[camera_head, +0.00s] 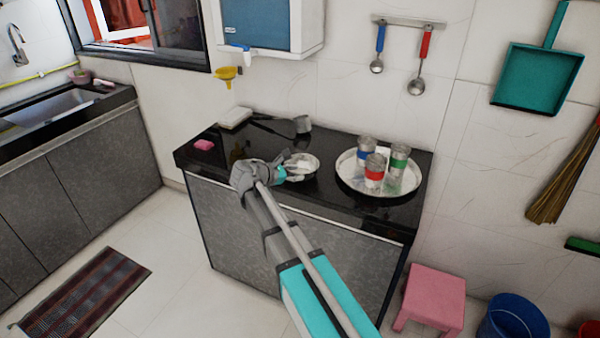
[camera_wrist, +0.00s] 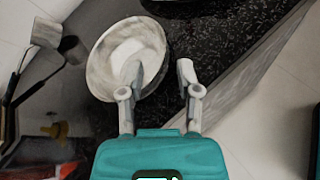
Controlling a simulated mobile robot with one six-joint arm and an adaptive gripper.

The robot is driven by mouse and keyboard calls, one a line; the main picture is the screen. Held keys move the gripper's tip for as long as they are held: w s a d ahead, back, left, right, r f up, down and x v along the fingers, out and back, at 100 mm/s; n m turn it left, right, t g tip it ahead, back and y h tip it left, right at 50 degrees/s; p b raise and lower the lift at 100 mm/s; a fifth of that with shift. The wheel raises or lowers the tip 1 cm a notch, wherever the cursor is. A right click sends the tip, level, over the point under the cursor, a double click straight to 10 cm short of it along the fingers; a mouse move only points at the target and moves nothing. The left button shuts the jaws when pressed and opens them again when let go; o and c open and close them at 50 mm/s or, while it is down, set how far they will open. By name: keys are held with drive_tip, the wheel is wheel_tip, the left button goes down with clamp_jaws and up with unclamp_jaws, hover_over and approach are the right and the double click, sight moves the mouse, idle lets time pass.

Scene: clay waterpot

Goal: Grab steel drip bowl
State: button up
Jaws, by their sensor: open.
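The steel drip bowl (camera_head: 311,163) is a small round shallow metal dish on the black counter, partly hidden by my gripper in the head view. In the wrist view the bowl (camera_wrist: 102,70) fills the upper left, with its pale inside facing me. My gripper (camera_head: 293,168) is at the bowl's near left side in the head view. In the wrist view my gripper (camera_wrist: 160,70) is open and empty. Its left finger overlaps the bowl's inside and its right finger is outside the rim, over the counter. I cannot tell whether either finger touches the bowl.
A round steel tray (camera_head: 349,180) with three banded tumblers stands to the right. A long-handled dark ladle (camera_head: 285,126) lies behind. A pink sponge (camera_head: 204,145) and a white block (camera_head: 235,117) sit at left. A yellow funnel (camera_head: 226,75) hangs under the wall-mounted water unit (camera_head: 272,25).

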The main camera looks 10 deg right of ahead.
drive_tip(key=shift+f+b+x, duration=0.25)
drive_tip(key=shift+b+x, duration=0.75)
drive_tip(key=shift+x, duration=0.95)
drive_tip(key=shift+w+d+f, duration=0.15)
drive_tip(key=shift+w+d, duration=0.1)
drive_tip(key=shift+d, duration=0.25)
clamp_jaws()
